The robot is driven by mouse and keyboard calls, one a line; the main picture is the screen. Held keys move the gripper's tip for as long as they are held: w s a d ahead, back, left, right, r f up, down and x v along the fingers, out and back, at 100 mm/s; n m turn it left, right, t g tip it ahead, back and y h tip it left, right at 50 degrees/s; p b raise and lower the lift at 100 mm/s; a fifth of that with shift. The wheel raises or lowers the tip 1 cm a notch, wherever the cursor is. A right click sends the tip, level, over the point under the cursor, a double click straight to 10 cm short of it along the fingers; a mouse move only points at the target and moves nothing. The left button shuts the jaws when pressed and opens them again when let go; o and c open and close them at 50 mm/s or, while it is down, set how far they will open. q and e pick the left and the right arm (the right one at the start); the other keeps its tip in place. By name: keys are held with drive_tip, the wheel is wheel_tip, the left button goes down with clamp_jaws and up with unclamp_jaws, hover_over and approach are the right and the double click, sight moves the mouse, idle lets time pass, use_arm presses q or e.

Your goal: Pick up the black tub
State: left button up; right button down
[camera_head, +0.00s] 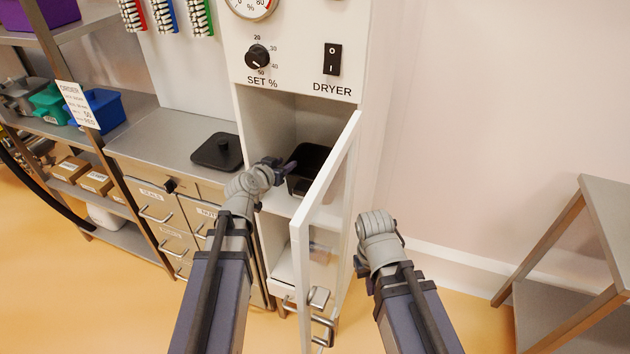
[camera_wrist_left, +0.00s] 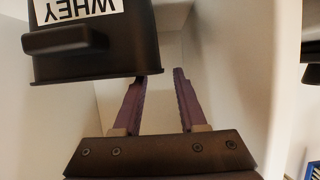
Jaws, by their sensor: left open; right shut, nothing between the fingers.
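The black tub (camera_head: 297,187) stands on the shelf inside the white dryer cabinet, partly hidden by the open door. In the left wrist view the tub (camera_wrist_left: 120,58) fills the upper left, with a white WHEY label and a protruding handle, both upside down there. My left gripper (camera_head: 287,165) reaches into the cabinet beside the tub. Its two purple fingers (camera_wrist_left: 161,90) are open with nothing between them; one fingertip is close to the tub's edge, and I cannot tell if it touches. My right gripper (camera_head: 362,262) is shut and empty outside the door; its fingers are mostly hidden.
The cabinet door (camera_head: 328,185) stands open between my two arms. A black square lid (camera_head: 217,152) lies on the metal counter (camera_head: 165,135) at left. Shelves with coloured bins (camera_head: 98,110) are further left. A metal table (camera_head: 605,215) is at right. The floor between is clear.

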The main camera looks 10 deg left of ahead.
sight(292, 158)
use_arm(q)
drive_tip(key=b+x, duration=0.1)
drive_tip(key=x, duration=0.4)
drive_tip(key=shift+w+d+r+b, duration=0.1)
drive_tip(key=shift+w+b, duration=0.05)
drive_tip(key=shift+b, duration=0.2)
clamp_jaws()
drive_tip(key=shift+r, duration=0.1)
idle(1.0)
